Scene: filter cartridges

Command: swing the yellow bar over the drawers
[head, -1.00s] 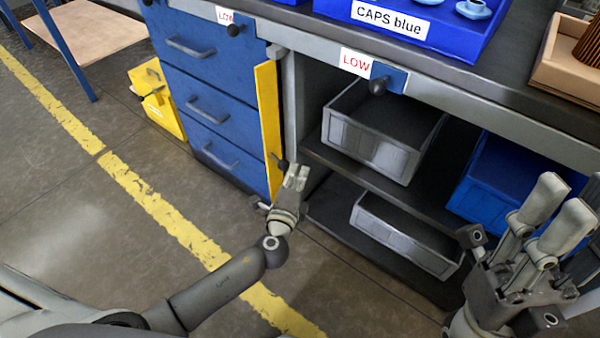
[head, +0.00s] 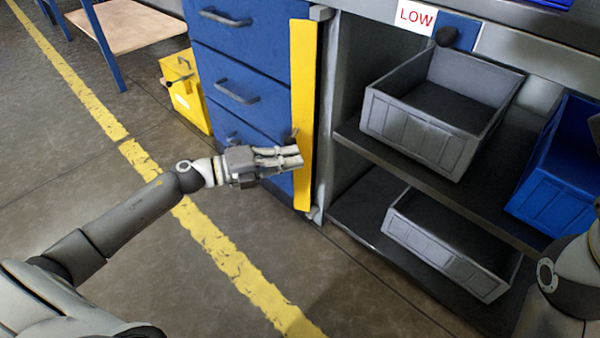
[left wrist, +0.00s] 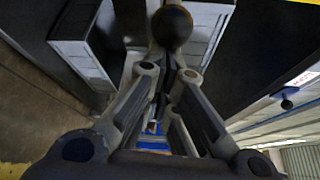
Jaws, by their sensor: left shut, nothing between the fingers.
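The yellow bar (head: 304,65) stands upright along the right edge of the blue drawers (head: 243,52), between grey brackets at its top and bottom. A dark knob (head: 292,136) shows near its lower part, just above my left fingers. My left gripper (head: 300,157) is shut and empty, its fingers lying across the front of the bar's lower part in the head view; whether they touch it I cannot tell. In the left wrist view, a dark ball (left wrist: 171,26) shows just beyond the fingertips. Of my right arm only a link shows at the lower right; its gripper is out of view.
A grey bin (head: 425,133) stands on the shelf right of the bar, with another grey bin (head: 440,245) below and a blue bin (head: 550,190) farther right. A yellow box (head: 185,90) stands on the floor left of the drawers. The floor in front is clear.

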